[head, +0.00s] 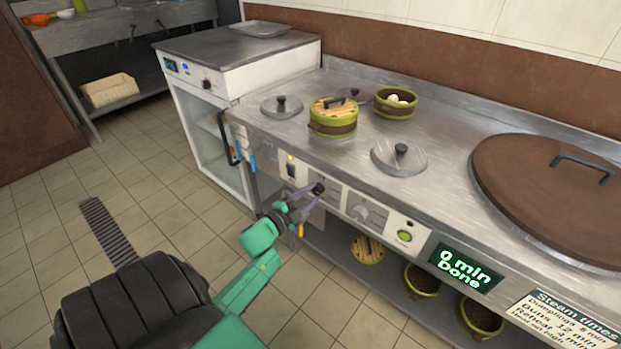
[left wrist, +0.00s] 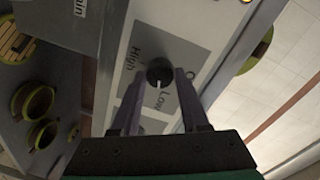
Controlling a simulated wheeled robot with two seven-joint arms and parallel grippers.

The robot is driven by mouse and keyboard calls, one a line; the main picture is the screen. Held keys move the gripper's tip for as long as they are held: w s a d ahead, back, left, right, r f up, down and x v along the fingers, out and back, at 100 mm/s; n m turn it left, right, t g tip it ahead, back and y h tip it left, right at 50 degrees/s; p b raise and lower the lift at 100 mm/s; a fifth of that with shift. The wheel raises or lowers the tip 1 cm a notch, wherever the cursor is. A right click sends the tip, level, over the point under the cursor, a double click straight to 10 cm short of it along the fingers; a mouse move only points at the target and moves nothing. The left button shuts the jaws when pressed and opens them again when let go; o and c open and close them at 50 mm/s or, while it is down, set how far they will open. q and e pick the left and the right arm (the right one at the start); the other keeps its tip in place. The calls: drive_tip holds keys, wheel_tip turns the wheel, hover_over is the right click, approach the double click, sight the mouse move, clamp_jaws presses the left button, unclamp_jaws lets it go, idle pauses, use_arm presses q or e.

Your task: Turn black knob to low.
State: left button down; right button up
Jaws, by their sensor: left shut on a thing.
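The black knob (head: 319,188) is on the front panel of the steel stove. It also shows in the left wrist view (left wrist: 160,70) on a grey plate with the printed words High and Low. Its white pointer faces the Low word. My left gripper (head: 311,197) reaches the panel from the front. In the left wrist view its two purple fingers (left wrist: 160,82) stand on either side of the knob, shut on it. My right gripper is not in view.
A grey knob (head: 366,212), a lit green button (head: 404,236) and a display (head: 466,268) reading "0 min Done" are right of the black knob. A blue-tipped handle (head: 240,152) is to the left.

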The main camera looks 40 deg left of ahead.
use_arm(q)
drive_tip(key=shift+n+p, duration=0.65)
drive_tip(key=shift+n, duration=0.65)
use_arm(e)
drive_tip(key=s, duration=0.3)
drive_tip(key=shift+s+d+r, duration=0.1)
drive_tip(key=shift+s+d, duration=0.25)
use_arm(q)
drive_tip(key=shift+c, duration=2.1)
unclamp_jaws()
drive_tip(key=shift+a+f, duration=0.1)
drive_tip(key=shift+s, duration=0.1)
drive_tip(key=s+p, duration=0.1)
drive_tip(key=s, duration=1.3)
drive_tip(key=shift+s+r+p, duration=0.2)
drive_tip(key=shift+r+p, duration=0.15)
drive_tip(key=shift+r, duration=0.05)
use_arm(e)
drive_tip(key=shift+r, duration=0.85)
